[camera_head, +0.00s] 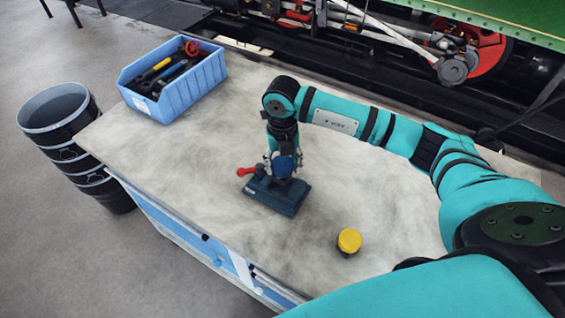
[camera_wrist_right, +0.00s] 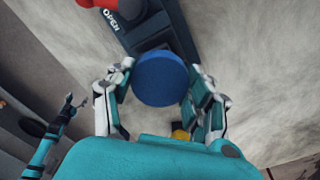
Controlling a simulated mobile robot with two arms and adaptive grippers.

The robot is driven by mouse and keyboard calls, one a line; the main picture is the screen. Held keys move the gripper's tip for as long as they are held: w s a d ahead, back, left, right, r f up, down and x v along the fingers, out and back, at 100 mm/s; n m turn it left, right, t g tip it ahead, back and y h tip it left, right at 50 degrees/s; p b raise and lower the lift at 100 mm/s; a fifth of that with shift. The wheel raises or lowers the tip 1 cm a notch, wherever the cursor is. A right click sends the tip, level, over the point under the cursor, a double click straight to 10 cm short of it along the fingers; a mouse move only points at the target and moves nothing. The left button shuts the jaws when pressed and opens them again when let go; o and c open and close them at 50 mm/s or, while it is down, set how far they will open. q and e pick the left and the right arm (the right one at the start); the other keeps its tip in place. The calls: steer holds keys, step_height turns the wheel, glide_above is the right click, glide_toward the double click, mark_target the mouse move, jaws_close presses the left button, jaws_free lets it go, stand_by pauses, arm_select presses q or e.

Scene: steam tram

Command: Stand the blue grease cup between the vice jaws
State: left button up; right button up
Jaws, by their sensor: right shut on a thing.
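The blue grease cup (camera_head: 284,166) is held by my right gripper (camera_head: 283,160), which is shut on it. In the right wrist view the round blue lid of the cup (camera_wrist_right: 160,78) shows between the fingers of my right gripper (camera_wrist_right: 160,90). The dark blue vice (camera_head: 288,200), with a red handle (camera_head: 246,172), is directly below; the vice body (camera_wrist_right: 165,28) also shows in the right wrist view. The cup's underside and the jaws are hidden, so I cannot tell whether it rests between them. My left gripper (camera_wrist_right: 72,103) shows small in the right wrist view.
A yellow-lidded cup (camera_head: 349,240) stands near the front edge of the workbench (camera_head: 210,150). A blue bin (camera_head: 195,87) of tools stands at the far left corner. Dark stacked buckets (camera_head: 62,115) stand on the floor beside the bench.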

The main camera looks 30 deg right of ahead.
steer(key=shift+f+b, duration=0.35)
steer(key=shift+b, duration=0.25)
stand_by(1.2)
steer(key=shift+f+b, duration=1.6)
stand_by(2.3)
steer(key=o, duration=1.7)
steer(key=shift+o, duration=0.2)
steer(key=shift+r, duration=0.1)
steer(key=shift+r+p, duration=2.15)
steer(key=shift+r, duration=1.3)
